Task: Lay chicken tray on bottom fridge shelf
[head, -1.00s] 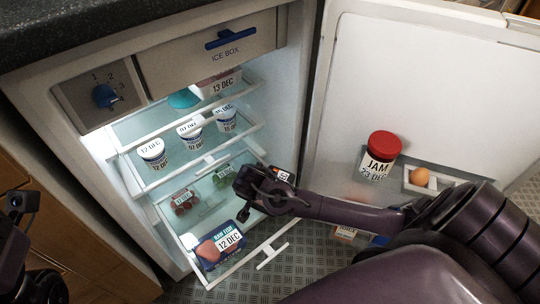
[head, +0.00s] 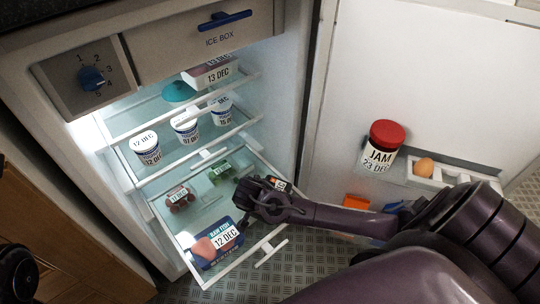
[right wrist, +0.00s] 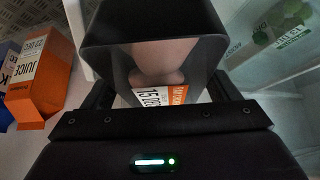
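The chicken tray is a dark tray with pink meat (right wrist: 165,55) and an orange-and-white "15 DEC" label, filling the middle of the right wrist view. My right gripper (head: 255,196) appears shut on it, and a bit of its label (head: 280,184) shows in the head view. The tray is tilted, mostly hidden by the gripper. The gripper is over the right side of the bottom fridge shelf (head: 207,211); whether the tray touches the shelf I cannot tell. My left gripper (head: 16,268) is only partly in view at the left edge, its fingers unclear.
On the bottom shelf are a blue "12 DEC" meat tray (head: 215,243), a red pack (head: 180,198) and a green pack (head: 219,172). White pots (head: 185,128) stand above. The open door on the right holds a jam jar (head: 381,150), an egg (head: 424,165) and an orange juice carton (right wrist: 38,85).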

